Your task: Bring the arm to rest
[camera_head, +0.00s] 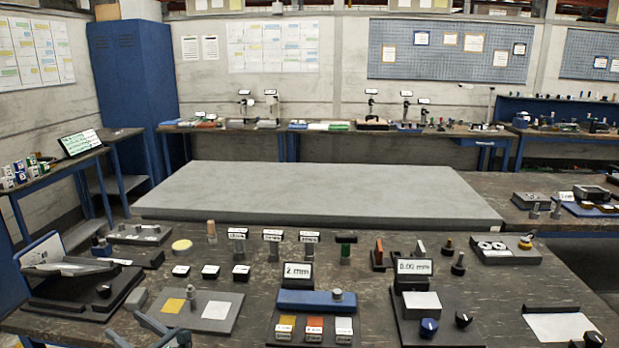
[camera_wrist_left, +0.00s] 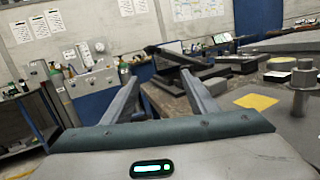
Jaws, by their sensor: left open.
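My left gripper (camera_head: 122,324) is at the lower left of the head view, over the front edge of the bench. In the left wrist view its fingers (camera_wrist_left: 160,77) are apart with nothing between them. A black device with a tilted grey arm-like panel (camera_head: 70,267) and a black knob (camera_head: 104,291) stands on the bench beyond the gripper. It also shows in the left wrist view (camera_wrist_left: 180,57), beyond the fingertips. I cannot tell for sure which part is the microscope arm. My right gripper is not in view.
A grey plate (camera_head: 238,301) with a yellow square (camera_head: 173,306) and a metal post (camera_head: 191,298) lies right of the gripper. A "2 mm" display (camera_head: 298,271) and a "0.00 mm" display (camera_head: 413,267) stand farther right. A large bare grey table (camera_head: 320,190) lies behind.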

